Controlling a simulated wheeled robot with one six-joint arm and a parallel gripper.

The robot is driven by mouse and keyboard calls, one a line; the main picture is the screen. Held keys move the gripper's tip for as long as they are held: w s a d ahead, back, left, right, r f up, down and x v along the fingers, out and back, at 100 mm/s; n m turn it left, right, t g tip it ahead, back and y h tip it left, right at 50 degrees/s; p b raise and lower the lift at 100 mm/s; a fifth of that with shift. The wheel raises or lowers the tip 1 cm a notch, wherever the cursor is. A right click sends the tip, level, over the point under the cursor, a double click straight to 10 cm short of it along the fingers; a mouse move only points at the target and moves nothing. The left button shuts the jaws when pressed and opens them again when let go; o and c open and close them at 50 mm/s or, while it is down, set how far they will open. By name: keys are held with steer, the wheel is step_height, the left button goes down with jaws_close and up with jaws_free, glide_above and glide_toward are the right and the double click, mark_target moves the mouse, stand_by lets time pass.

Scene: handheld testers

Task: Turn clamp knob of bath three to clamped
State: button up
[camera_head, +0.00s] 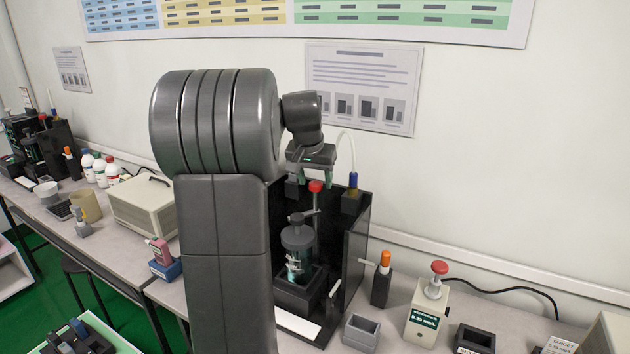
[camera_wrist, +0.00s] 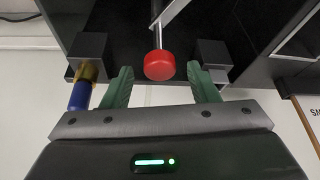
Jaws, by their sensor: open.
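The red clamp knob (camera_head: 316,186) tops a thin metal rod inside a black-walled bath stand (camera_head: 356,235). A dark-lidded vessel (camera_head: 297,238) sits below it in a black holder. No label in view tells me the bath's number. My gripper (camera_head: 312,172) is above the knob in the head view, its jaws apart. In the wrist view, the knob (camera_wrist: 159,65) shows between the two green fingers of my gripper (camera_wrist: 161,80), with a gap on each side. Nothing is held. Whether the fingertips are level with the knob is hard to tell.
A blue-and-yellow fitting (camera_head: 352,188) with a pale tube stands right of the knob. An orange-capped item (camera_head: 382,275) and a meter with a red button (camera_head: 430,310) are further right. My arm hides the bench left of the stand.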

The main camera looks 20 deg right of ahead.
steer(key=shift+w+d+f, duration=0.1)
steer(key=shift+f, duration=0.3)
steer(key=shift+c, duration=0.4)
jaws_close()
steer(key=shift+r+p, duration=0.15)
steer(key=shift+p, duration=0.15)
steer(key=n+p, duration=0.2)
steer(key=shift+d+n+t+y, duration=0.1)
steer(key=shift+n+t+y, duration=0.2)
steer(key=shift+n+y, duration=0.1)
steer(key=shift+d+n+y+p, duration=0.1)
steer(key=shift+n+y+p, duration=0.7)
steer(key=shift+n, duration=1.1)
